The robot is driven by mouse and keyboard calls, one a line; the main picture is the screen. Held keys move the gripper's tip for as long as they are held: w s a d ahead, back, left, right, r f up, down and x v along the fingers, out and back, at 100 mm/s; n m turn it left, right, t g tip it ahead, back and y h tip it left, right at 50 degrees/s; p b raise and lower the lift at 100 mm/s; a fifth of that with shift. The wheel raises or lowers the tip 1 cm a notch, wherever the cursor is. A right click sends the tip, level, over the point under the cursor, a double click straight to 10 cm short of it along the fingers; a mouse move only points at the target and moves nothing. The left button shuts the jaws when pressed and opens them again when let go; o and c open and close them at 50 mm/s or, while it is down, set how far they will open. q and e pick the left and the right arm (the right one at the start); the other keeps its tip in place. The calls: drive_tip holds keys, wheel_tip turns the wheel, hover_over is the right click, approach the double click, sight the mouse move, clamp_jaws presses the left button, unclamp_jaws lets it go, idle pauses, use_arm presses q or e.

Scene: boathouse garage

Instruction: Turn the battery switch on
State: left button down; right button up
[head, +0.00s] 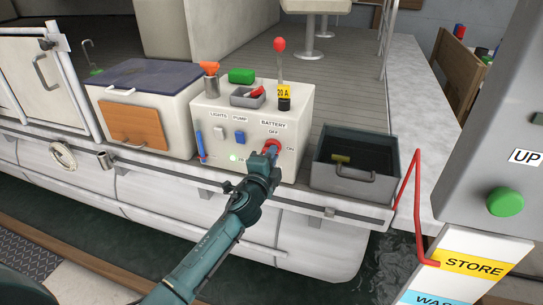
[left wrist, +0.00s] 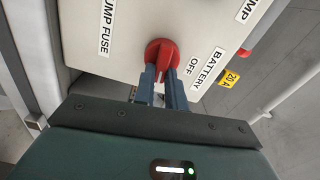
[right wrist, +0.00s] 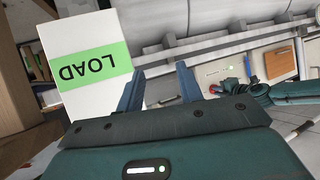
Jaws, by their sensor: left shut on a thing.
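The red battery switch (head: 274,146) is a round knob on the right of the white console's front, with OFF printed above it and ON to its right. In the left wrist view the red knob (left wrist: 160,50) has its raised grip between the fingers. My left gripper (head: 268,158) is shut on that grip and covers part of the knob in the head view. I cannot tell clearly which mark the knob points to. My right gripper (right wrist: 162,80) is open and empty, away from the console.
The white console (head: 225,165) also carries a blue pump switch (head: 239,138), a lights switch (head: 219,132) and a small tray on top. A grey bin (head: 345,183) stands to its right and a cooler (head: 150,80) to its left. A red bent handle (head: 415,195) juts up at right.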

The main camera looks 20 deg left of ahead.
use_arm(q)
drive_tip(key=shift+m, duration=0.6)
drive_tip(key=c, duration=1.4)
unclamp_jaws()
drive_tip(key=shift+c, duration=0.2)
drive_tip(key=shift+s, duration=0.15)
drive_tip(key=s, duration=1.3)
drive_tip(key=shift+a, duration=0.2)
